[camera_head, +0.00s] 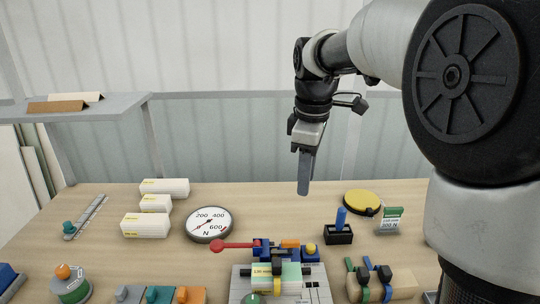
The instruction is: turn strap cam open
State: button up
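My gripper (304,188) hangs above the middle of the table, fingers pointing down. I see its fingers edge-on, so the gap between them does not show. A tan block (402,282) at the front right has a green strap-like part (363,278) and a blue strap-like part (387,280) over it, each with dark pieces on top. I cannot tell for sure which part is the strap cam. My gripper is apart from these, further back and higher.
A blue fixture (280,250) with a red-knobbed lever (235,246) stands at front centre. Behind are a round gauge (209,224), a black holder (338,235) with a blue upright piece, a yellow disc (362,203) and a green-and-white sign (390,220). White boxes (146,225) stand left.

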aim_at(291, 240)
jog(key=w+a+f+n+g+b, duration=0.1)
jog(key=w+a+f+n+b, duration=0.1)
jog(key=w+f+n, duration=0.35)
jog(key=shift+m, duration=0.65)
jog(key=f+b, duration=0.2)
jog(key=f, duration=1.7)
jog(key=shift+w+f+b, duration=0.1)
jog(key=shift+w+b, duration=0.1)
jog(key=shift+b, duration=0.2)
grip_shut()
